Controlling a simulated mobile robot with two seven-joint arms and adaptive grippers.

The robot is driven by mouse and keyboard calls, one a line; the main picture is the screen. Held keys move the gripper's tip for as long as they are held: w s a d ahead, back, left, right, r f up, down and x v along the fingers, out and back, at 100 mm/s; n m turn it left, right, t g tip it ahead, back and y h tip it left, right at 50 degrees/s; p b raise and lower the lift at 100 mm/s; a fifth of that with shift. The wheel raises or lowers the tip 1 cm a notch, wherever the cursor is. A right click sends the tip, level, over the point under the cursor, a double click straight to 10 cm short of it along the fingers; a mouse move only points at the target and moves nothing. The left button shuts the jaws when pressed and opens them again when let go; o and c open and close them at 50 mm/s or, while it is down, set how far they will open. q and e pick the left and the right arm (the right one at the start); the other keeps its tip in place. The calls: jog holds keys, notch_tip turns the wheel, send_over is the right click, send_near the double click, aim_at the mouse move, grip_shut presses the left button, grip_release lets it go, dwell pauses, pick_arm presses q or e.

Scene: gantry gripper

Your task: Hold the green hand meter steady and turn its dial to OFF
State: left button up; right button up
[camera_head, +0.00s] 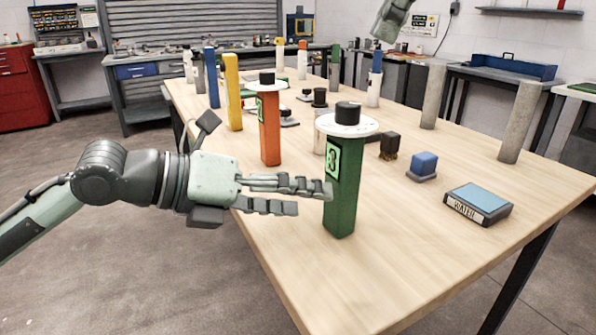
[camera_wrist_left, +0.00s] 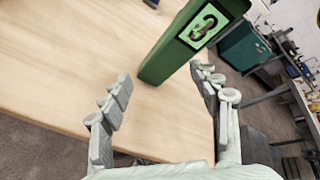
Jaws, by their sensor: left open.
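The green hand meter (camera_head: 343,205) stands upright near the table's front edge. A white disc with a black dial (camera_head: 347,113) is on its top, and a pale label on its side reads 3. In the left wrist view the green meter (camera_wrist_left: 178,52) rises between and beyond the fingers, its top and dial out of frame. My left gripper (camera_head: 314,200) is open, with its fingers reaching toward the meter's left side at mid-height. The left wrist view shows the open fingers (camera_wrist_left: 160,74) spread either side of it, not closed on it.
An orange meter (camera_head: 269,130) with a similar dial stands behind left. A yellow post (camera_head: 233,95) and several others stand farther back. A blue-topped box (camera_head: 478,203), a blue block (camera_head: 424,163) and grey posts (camera_head: 520,122) stand to the right. The front right table surface is clear.

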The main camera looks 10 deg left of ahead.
aim_at(332, 178)
pick_arm(q)
jog(key=s+m+g, duration=0.2)
jog(key=s+d+f+m, duration=0.1)
jog(key=shift+s+g, duration=0.4)
jog(key=w+r+m+t, duration=0.1)
jog(key=r+m+t, duration=0.1)
jog(key=r+m, duration=0.1)
jog(key=w+r+m+t, duration=0.1)
jog(key=r+m, duration=0.1)
jog(key=shift+w+a+r+t+y, duration=0.25)
jog(key=shift+w+a+t+y, duration=0.05)
jog(key=shift+t, duration=0.1)
jog(key=shift+w+d, duration=0.1)
jog(key=shift+w, duration=0.05)
jog(key=x, duration=0.7)
jog(key=shift+w+d, duration=0.1)
jog(key=shift+w, duration=0.1)
jog(key=shift+c, duration=0.2)
